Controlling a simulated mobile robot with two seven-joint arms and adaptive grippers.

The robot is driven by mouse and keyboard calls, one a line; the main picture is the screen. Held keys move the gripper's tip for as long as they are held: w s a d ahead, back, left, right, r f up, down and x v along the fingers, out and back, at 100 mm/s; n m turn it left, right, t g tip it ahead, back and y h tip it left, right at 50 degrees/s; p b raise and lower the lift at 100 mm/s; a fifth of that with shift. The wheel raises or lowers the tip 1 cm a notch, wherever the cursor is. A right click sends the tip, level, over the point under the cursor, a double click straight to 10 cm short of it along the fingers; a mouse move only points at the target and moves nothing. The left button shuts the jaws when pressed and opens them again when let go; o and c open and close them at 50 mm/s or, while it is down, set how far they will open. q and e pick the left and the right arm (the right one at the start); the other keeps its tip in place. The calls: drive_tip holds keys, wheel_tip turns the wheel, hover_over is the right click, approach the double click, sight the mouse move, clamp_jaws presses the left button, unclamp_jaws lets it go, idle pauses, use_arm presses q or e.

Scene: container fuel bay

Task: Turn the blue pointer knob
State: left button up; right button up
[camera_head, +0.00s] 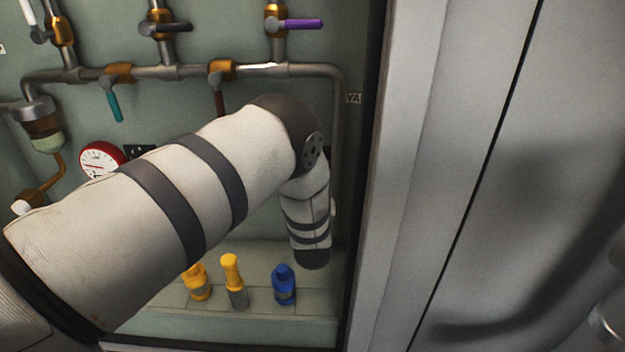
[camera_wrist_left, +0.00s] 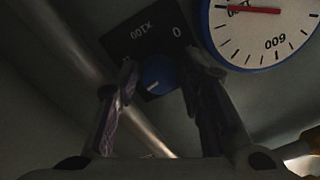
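The blue pointer knob (camera_wrist_left: 157,74) shows in the left wrist view on a black plate (camera_wrist_left: 142,35) with white markings. My left gripper (camera_wrist_left: 160,76) has its two dark fingers apart, one on each side of the knob. Narrow gaps seem to show between the fingers and the knob, but contact is hard to judge in the dim light. In the head view my left arm hides this knob, and my left gripper is hidden behind my own wrist. My right gripper is in neither view.
A blue-rimmed gauge (camera_wrist_left: 262,30) sits beside the plate, close to one finger. A pipe (camera_wrist_left: 100,75) runs behind the fingers.

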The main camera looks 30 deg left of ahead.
use_arm(q)
drive_tip(key=v, duration=1.1)
drive_tip(key=shift+s+d, duration=0.25)
drive_tip(key=shift+s, duration=0.1)
drive_tip(key=s+d+f+g+h, duration=0.2)
drive_tip(key=s+f+g+h, duration=0.45)
drive_tip(key=s+f, duration=0.85)
drive_tip(key=s+d+f+g+h, duration=0.1)
drive_tip(key=s+g, duration=0.4)
drive_tip(key=s, duration=0.8)
drive_tip(key=s+d+f+g+h+p, duration=0.1)
drive_tip(key=s+d+g, duration=0.3)
drive_tip(key=s, duration=1)
drive_tip(key=shift+s+f+g+h, duration=0.3)
drive_tip(key=shift+f+g+h, duration=0.35)
drive_tip(key=shift+g, duration=0.5)
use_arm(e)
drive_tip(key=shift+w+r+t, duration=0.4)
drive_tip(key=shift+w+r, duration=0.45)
use_arm(q)
drive_tip(key=shift+d+r, duration=0.1)
drive_tip(key=shift+d, duration=0.05)
